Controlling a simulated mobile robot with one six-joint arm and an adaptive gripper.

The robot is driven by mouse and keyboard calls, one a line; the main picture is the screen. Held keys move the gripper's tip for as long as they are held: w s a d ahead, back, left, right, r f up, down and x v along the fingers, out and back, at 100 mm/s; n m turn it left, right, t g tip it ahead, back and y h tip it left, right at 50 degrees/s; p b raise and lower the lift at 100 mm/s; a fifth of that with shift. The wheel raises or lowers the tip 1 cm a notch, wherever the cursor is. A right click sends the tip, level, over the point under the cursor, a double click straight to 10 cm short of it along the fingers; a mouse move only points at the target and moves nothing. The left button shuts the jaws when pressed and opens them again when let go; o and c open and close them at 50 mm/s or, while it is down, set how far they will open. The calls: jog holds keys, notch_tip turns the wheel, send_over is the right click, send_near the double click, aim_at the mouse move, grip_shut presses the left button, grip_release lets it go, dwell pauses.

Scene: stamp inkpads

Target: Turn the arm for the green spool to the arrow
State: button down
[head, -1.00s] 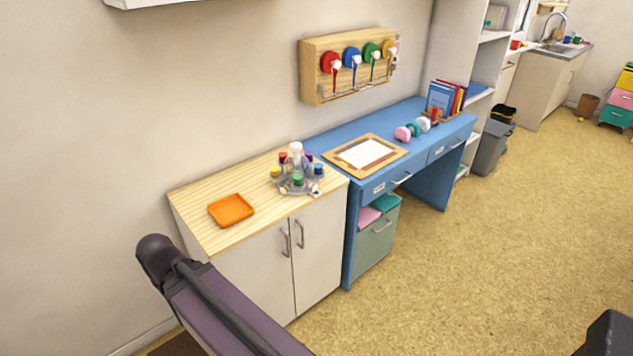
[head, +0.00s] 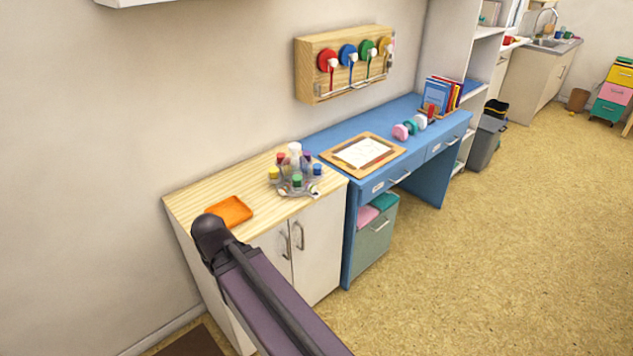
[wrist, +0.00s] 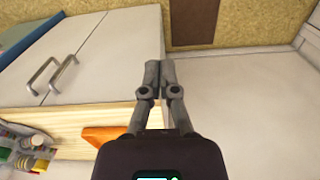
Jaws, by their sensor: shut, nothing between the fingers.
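A wooden panel (head: 306,75) hangs on the wall above the blue desk, with red, blue, green and yellow spools in a row. The green spool (head: 366,48) is third from the left. A thin arm (head: 369,68) hangs down below it from a white hub. The arrow cannot be made out at this size. My gripper (wrist: 160,64) shows in the wrist view, shut and empty, its fingertips together. It is over the front of the wooden-topped cabinet, far from the panel. In the head view my arm's dark link crosses the cabinet front; the fingers do not show there.
An orange tray (head: 229,211) and a rack of stamp bottles (head: 297,181) stand on the cabinet top (head: 195,195). The blue desk (head: 330,133) holds a framed paper (head: 362,152), rolls (head: 401,132) and books (head: 437,93). The floor to the right is clear.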

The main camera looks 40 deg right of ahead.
jog(key=shift+d, duration=0.3)
jog(key=w+d+n+t+h+b, duration=0.3)
jog(key=d+n+b, duration=0.3)
jog(key=d, duration=0.5)
jog(key=w+d+n+t+h+b, duration=0.3)
jog(key=d+n+h+b, duration=0.3)
jog(key=d+n, duration=0.5)
jog(key=w+d+n+t+h+b, duration=0.4)
jog(key=d+n+b, duration=0.3)
jog(key=d, duration=0.5)
jog(key=shift+d+f+n+t+h, duration=0.15)
jog(key=shift+f+n+t+h, duration=0.3)
jog(key=shift+n+t, duration=0.45)
jog(key=shift+w, duration=0.1)
